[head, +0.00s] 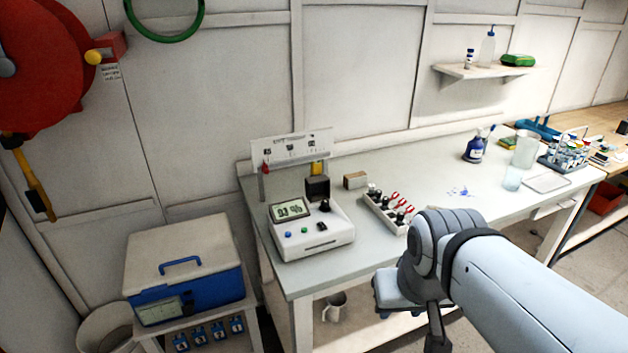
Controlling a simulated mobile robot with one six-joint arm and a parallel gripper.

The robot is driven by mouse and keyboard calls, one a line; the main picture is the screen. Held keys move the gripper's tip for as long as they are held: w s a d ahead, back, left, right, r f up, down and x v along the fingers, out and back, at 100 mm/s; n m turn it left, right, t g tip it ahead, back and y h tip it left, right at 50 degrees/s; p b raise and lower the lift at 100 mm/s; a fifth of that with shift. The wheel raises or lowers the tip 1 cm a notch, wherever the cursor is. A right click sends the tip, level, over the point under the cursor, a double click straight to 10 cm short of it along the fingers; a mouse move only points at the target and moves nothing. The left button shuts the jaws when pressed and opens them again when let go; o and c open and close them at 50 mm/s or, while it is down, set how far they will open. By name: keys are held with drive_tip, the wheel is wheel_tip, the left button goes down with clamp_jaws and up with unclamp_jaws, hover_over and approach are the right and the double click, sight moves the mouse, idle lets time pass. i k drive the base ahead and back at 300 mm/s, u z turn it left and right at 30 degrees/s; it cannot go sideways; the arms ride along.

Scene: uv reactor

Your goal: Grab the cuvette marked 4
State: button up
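A small white tray (369,211) stands on the grey bench, right of the reactor. It holds several small pieces with dark and pale tops, which may be cuvettes (376,195), and red-handled pieces (396,197). Any numbers are too small to read, so I cannot tell which is marked 4. I cannot make out my gripper's fingertips.
A small brown box (355,180) sits behind the tray. A signboard (291,148) stands behind the reactor. A blue bottle (474,149), beakers (525,151) and a vial rack (566,155) stand farther right. The bench between tray and bottle is mostly clear.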

sight(324, 203)
drive_tip(key=i, duration=0.9)
drive_tip(key=z, duration=0.05)
